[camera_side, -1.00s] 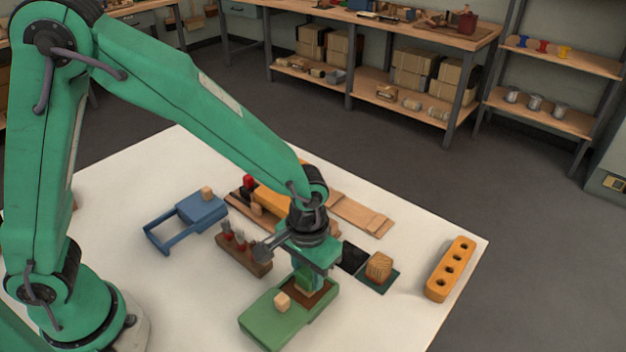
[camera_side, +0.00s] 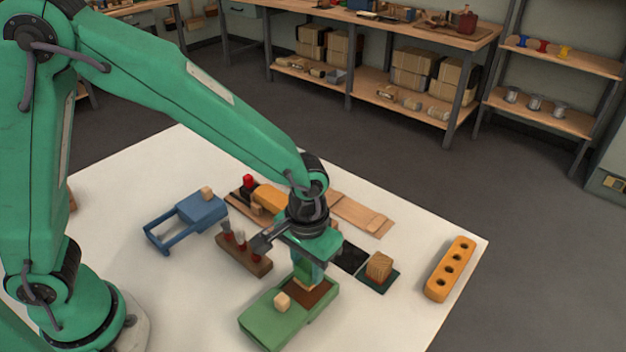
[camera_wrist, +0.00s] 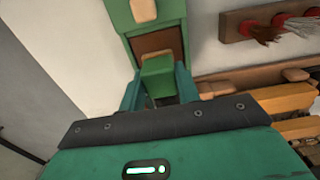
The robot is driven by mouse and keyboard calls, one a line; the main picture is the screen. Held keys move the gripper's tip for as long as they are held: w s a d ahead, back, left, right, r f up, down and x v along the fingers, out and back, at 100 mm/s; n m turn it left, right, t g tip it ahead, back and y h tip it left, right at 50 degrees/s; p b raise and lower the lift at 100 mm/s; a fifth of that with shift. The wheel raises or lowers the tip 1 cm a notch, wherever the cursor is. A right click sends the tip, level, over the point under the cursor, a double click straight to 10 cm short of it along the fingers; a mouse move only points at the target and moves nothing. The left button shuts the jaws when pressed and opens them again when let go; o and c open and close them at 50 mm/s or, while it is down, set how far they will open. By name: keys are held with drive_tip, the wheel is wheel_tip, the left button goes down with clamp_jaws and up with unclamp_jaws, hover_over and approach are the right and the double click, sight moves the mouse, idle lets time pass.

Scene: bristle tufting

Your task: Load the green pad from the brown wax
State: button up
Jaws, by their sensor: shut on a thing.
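The green box (camera_side: 272,322) stands at the front of the white table. It has a pale wooden knob and an open recess of brown wax (camera_side: 318,293). My gripper (camera_side: 306,272) is above the wax, pointing down, shut on the green pad (camera_wrist: 158,78). In the wrist view the pad sits between my two fingers, with the brown wax (camera_wrist: 158,42) just beyond it. In the side view a thin tan edge shows under the pad. I cannot tell whether the pad touches the wax.
A wooden rack with red-handled brushes (camera_side: 243,255) and a blue slide frame (camera_side: 200,212) lie to the left. A wooden block on a dark green plate (camera_side: 380,267) and an orange holed bar (camera_side: 450,269) are to the right. Bare table lies between them.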

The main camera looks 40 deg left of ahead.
sight(308, 263)
drive_tip(key=shift+r, duration=2.45)
drive_tip(key=w+a+r, duration=0.2)
drive_tip(key=a, duration=0.5)
drive_tip(key=w+a+r, duration=0.3)
drive_tip(key=a, duration=0.4)
drive_tip(key=w+a+r, duration=0.2)
drive_tip(key=a+r, duration=0.1)
drive_tip(key=a, duration=0.4)
drive_tip(key=shift+w, duration=0.25)
